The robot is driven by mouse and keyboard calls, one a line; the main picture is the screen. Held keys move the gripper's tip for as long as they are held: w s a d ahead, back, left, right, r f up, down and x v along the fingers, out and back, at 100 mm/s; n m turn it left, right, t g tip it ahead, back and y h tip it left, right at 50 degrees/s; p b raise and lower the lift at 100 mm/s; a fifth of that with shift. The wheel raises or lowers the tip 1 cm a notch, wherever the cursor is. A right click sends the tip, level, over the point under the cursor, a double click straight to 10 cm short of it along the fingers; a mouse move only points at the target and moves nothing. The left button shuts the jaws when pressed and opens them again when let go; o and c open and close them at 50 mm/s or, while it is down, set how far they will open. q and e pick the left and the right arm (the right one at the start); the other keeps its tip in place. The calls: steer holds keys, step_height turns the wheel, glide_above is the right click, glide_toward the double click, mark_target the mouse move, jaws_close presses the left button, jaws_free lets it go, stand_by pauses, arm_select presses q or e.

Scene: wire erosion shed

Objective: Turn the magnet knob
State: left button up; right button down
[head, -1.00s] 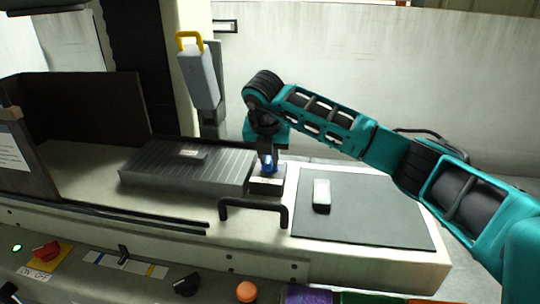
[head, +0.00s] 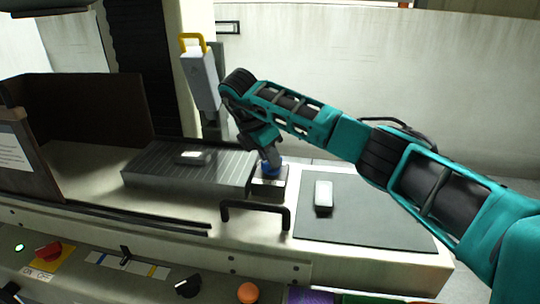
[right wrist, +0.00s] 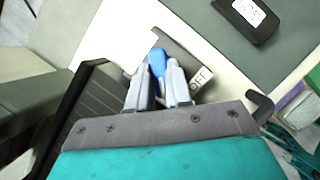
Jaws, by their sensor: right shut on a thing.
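The blue magnet knob (head: 271,168) sits on a small block (head: 274,182) at the right end of the ribbed grey magnetic plate (head: 150,173). My right gripper (head: 270,163) reaches down onto the knob from above, its wrist tilted. In the right wrist view my gripper (right wrist: 160,85) is shut on the blue knob (right wrist: 156,60), with its fingers on both sides of it. An "OFF" label (right wrist: 200,79) shows on the block beside the fingers. Part of the knob is hidden between the fingers. My left gripper is not in view.
A pale-topped block (head: 323,195) lies on the dark mat (head: 370,215) to the right. A small labelled piece (head: 194,157) rests on the plate. A black handle (head: 255,208) stands in front of the knob. A control panel with a red switch (head: 47,250) runs along the front.

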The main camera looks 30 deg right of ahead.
steer(key=shift+m, duration=0.3)
steer(key=c, duration=1)
jaws_free()
steer(key=shift+c, duration=0.2)
steer(key=w+p+v, duration=0.1)
steer(key=p+v, duration=0.1)
steer(key=v, duration=1.1)
steer(key=shift+s, duration=0.35)
